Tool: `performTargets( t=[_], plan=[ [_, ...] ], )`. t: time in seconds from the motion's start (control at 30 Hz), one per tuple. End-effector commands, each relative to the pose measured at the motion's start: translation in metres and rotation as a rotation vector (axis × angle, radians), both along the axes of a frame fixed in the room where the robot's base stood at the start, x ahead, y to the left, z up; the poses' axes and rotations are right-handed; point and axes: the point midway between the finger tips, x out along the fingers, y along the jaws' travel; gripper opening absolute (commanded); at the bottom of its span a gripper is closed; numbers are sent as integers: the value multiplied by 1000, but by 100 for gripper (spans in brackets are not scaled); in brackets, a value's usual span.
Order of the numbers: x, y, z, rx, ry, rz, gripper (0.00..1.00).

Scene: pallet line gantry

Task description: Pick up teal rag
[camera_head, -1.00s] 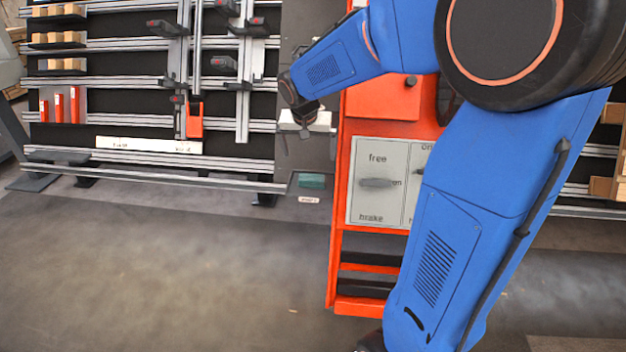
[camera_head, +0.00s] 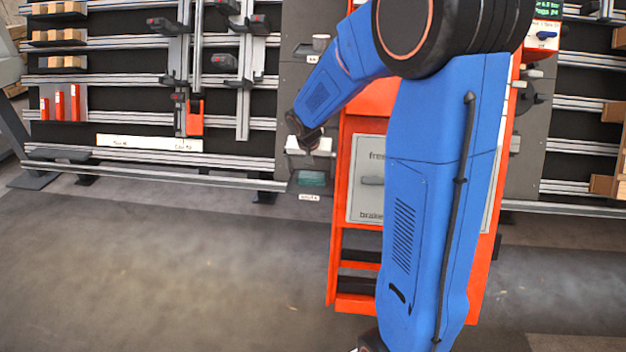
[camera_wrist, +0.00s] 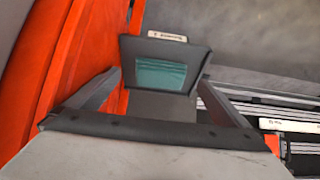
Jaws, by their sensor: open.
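The teal rag (camera_head: 312,178) lies flat in a small dark tray (camera_head: 309,190) on the grey panel, left of the orange cabinet. In the wrist view the rag (camera_wrist: 160,73) shows as a folded teal rectangle inside the dark tray (camera_wrist: 186,46). My gripper (camera_wrist: 155,85) is open and empty, with one finger on each side of the rag in that view. I cannot tell how far the fingertips are from it. In the head view my gripper (camera_head: 308,145) is above the tray, its fingers small and pale.
The orange cabinet (camera_head: 335,270) with a free/brake switch panel (camera_head: 366,190) stands right beside the tray. A rail rack (camera_head: 150,130) with small boxes is to the left. A white label (camera_wrist: 168,36) is on the tray's edge. The floor in front (camera_head: 150,270) is clear.

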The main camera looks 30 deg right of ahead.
Motion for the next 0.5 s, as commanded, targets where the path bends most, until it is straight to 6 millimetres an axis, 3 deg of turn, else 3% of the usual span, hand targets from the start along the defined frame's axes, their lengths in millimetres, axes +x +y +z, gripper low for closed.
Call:
performTargets(
  t=[0.3, 0.5],
  plan=[
    [17, -11, -34, 0, 4, 0, 100],
    [19, -12, -40, 1, 1, 0, 100]
  ],
)
